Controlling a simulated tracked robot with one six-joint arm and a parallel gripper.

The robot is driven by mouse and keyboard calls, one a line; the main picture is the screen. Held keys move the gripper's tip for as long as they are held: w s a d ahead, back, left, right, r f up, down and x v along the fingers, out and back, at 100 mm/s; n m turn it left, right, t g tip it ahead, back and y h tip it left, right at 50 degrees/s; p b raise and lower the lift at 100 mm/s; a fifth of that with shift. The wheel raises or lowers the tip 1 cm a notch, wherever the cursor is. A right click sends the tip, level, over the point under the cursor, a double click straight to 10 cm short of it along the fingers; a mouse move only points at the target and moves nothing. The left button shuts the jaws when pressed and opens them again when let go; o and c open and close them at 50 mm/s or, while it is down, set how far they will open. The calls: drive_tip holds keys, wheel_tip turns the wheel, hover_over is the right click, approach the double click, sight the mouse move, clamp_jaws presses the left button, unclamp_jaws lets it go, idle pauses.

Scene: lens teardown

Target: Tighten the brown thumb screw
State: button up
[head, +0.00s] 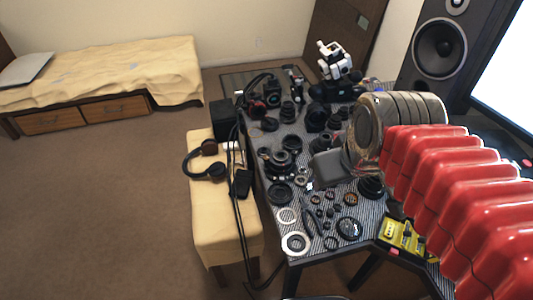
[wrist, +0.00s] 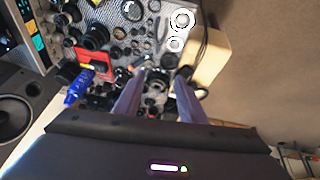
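The table (head: 262,190) is crowded with dark lens parts. I cannot pick out a brown thumb screw for certain in either view; the small parts are too tiny and blurred. A black lens assembly (head: 281,162) stands near the table's left edge. My gripper (wrist: 158,76) shows in the wrist view with its two fingers apart and a clear gap between them. Dark lens parts lie beyond the fingertips, and I see nothing held. In the head view the grey end of my arm (head: 330,167) is over the middle of the table and hides parts behind it.
White rings (head: 295,243) lie at the table's front left. A yellow device (head: 402,236) sits at the front right. A white jointed figure (head: 337,60) and a speaker (head: 440,48) stand at the back. A bench (head: 222,228) with headphones (head: 207,165) adjoins the left; cables hang there.

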drive_tip(key=w+a+r+n+g, duration=0.1)
drive_tip(key=w+a+r+n, duration=0.1)
drive_tip(key=w+n, duration=0.5)
drive_tip(key=n+g, duration=0.4)
drive_tip(key=n, duration=1.4)
hover_over(266, 157)
wheel_tip(266, 157, down, 14)
drive_tip(key=shift+d, duration=0.1)
wheel_tip(266, 157, down, 14)
drive_tip(key=shift+r, duration=0.15)
clamp_jaws()
